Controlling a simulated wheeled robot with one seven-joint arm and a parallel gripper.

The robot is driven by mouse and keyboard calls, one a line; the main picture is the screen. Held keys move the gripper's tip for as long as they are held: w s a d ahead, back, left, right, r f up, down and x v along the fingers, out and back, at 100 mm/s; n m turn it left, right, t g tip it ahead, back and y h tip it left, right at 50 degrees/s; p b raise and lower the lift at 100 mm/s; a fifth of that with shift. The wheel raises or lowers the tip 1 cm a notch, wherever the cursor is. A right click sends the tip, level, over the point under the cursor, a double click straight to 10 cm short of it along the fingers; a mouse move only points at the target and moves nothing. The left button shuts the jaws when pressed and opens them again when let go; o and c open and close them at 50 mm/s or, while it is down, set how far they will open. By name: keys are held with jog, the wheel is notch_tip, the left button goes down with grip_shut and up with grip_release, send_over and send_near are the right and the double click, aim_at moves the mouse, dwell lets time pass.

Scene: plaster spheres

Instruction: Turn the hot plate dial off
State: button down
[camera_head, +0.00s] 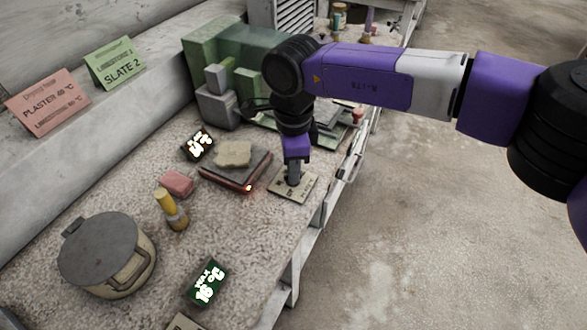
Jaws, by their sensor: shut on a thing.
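The hot plate (217,182) is a dark flat slab on the bench with a pale rough stone-like lump (233,153) on top. A small red-orange light glows at its front corner. A pale dial plate (307,187) with dark markings lies just to the right of the hot plate. My gripper (293,180) points down onto this plate and is shut on the dial. The dial is mostly hidden by the gripper, so its setting cannot be read.
A lidded pot (105,256), a yellow-topped bottle (170,207), a pink block (177,184) and dark digital displays (205,283) stand to the left and front. Green machinery (228,50) stands behind. The bench edge and open floor lie to the right.

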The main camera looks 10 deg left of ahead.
jog(key=n, duration=0.7)
jog(key=shift+b, duration=0.4)
jog(key=n, duration=0.7)
jog(key=shift+a+r, duration=0.1)
jog(key=shift+n, duration=0.3)
jog(key=c, duration=1.5)
grip_release()
jog(key=shift+r, duration=0.1)
notch_tip(320, 180, up, 8)
jog(key=shift+f+b, duration=0.2)
jog(key=shift+b, duration=0.15)
